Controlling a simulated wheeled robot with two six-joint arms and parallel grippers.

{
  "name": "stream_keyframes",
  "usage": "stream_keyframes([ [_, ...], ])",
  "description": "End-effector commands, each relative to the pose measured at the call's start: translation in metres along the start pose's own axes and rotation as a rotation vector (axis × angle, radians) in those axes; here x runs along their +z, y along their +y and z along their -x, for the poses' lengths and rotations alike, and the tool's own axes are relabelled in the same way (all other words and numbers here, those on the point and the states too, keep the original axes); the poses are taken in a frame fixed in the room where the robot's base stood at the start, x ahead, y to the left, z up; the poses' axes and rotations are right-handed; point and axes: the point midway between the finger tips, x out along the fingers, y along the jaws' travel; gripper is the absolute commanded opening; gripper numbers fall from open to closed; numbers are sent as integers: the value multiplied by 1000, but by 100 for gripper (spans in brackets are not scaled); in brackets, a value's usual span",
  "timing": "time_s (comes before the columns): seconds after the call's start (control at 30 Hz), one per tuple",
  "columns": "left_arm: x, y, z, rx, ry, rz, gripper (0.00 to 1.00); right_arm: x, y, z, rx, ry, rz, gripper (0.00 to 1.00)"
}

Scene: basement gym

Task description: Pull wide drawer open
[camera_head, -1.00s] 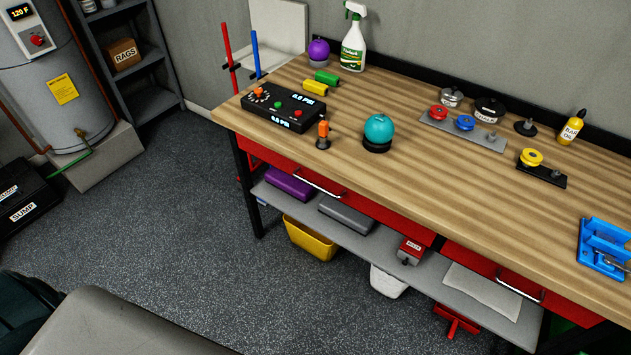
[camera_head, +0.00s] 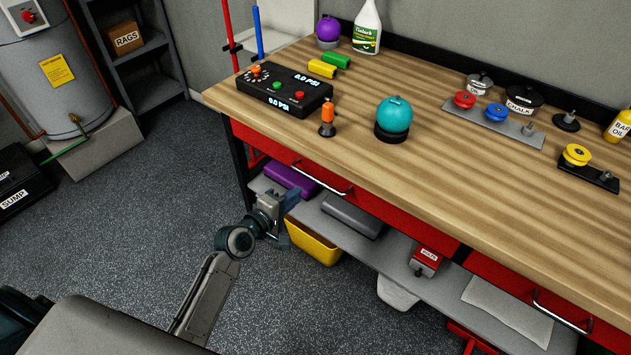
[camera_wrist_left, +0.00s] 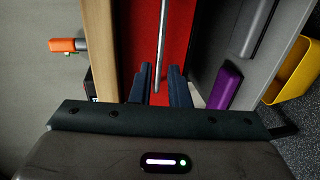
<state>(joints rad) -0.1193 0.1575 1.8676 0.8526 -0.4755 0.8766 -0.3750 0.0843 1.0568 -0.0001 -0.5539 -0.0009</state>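The wide drawer has a red front (camera_head: 395,213) under the left part of the bench top and looks shut. Its silver bar handle (camera_head: 320,180) runs along the front. My left gripper (camera_head: 291,198) is in front of the drawer's left part, near the left end of the handle. In the left wrist view the two dark fingers are apart and empty, with the gap between them (camera_wrist_left: 157,82) facing the red front. The handle (camera_wrist_left: 161,40) lines up with that gap, its near end showing between the fingers; its depth relative to the tips is unclear. My right gripper is out of view.
A second drawer handle (camera_head: 562,312) is at the lower right. The lower shelf holds a purple block (camera_head: 290,178), a grey block (camera_head: 352,214) and a red box (camera_head: 425,262). A yellow bin (camera_head: 312,243) stands below. Open floor lies left of the bench.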

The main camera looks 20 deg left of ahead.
Motion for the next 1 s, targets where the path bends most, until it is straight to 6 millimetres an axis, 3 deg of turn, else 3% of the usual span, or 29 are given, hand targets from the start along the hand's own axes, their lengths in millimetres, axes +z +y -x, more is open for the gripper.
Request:
stream_keyframes([
  [0.5, 0, 0, -88, -1, 1, 0, 16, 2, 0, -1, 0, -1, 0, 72],
  [0.7, 0, -1, -102, -2, 1, -2, 16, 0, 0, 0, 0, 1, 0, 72],
  [1.0, 0, -1, -104, -2, 1, -3, 14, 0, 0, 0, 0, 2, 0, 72],
])
